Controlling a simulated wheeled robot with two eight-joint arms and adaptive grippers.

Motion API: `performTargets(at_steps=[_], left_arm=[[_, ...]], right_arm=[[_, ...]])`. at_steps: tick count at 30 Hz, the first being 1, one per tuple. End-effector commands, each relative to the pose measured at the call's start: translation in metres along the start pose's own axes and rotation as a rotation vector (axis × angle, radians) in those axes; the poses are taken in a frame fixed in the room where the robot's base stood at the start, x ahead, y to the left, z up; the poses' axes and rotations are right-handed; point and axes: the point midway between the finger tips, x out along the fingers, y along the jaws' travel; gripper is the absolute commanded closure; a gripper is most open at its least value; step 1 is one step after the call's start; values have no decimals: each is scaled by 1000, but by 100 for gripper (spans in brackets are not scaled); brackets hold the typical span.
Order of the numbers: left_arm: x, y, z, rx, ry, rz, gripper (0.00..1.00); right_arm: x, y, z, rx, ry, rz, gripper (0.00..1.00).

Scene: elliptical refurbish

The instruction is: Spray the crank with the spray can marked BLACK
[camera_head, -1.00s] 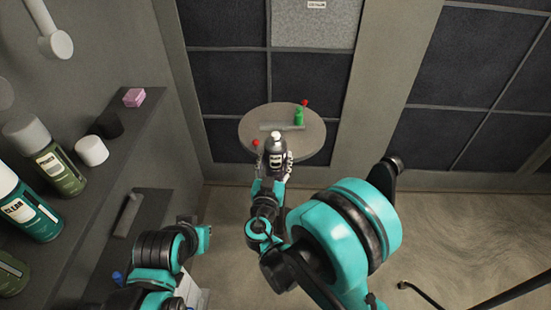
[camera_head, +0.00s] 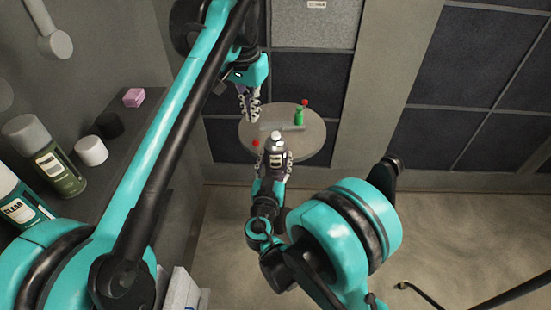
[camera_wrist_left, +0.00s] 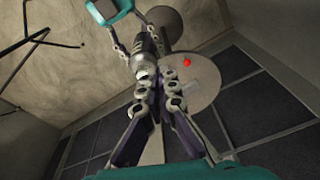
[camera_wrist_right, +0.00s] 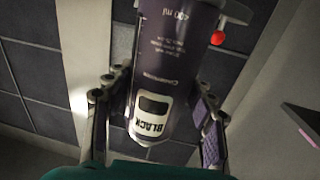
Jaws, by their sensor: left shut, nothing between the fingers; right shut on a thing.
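My right gripper (camera_head: 274,168) is shut on a dark spray can with a pale nozzle (camera_head: 276,150). The can is upright in the head view, and its label reads BLACK in the right wrist view (camera_wrist_right: 160,85). A flat grey bar (camera_head: 270,126) lies on the round table beyond the can. I cannot tell for sure that it is the crank. My left gripper (camera_head: 249,104) is shut and empty, over the table's left edge, beyond and left of the can. In the left wrist view its fingers (camera_wrist_left: 158,88) appear close to the can's top (camera_wrist_left: 146,70); contact is unclear.
The round table (camera_head: 316,143) also bears a green item (camera_head: 299,118) with a red ball (camera_head: 305,102) by it; another red ball (camera_head: 256,143) is at its left. The left shelf holds a CLEAR can (camera_head: 20,208), an olive can (camera_head: 58,165), a white cap (camera_head: 91,151) and a pink block (camera_head: 134,97).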

Motion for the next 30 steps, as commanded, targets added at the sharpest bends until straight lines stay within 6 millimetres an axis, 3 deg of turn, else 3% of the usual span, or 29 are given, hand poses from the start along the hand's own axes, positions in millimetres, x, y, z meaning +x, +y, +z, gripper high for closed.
performTargets(at_steps=[3, 10, 18, 30], left_arm=[[-4, 13, -27, 56, -57, 16, 100], [-4, 32, -51, 129, -134, 37, 100], [4, 38, -54, 152, -159, 43, 100], [50, 40, -47, 150, -158, 43, 100]], right_arm=[[0, 0, 0, -1, 1, 0, 80], [0, 0, 0, -1, 1, 0, 80], [0, 0, 0, -1, 1, 0, 80], [0, 0, 0, -1, 1, 0, 80]])
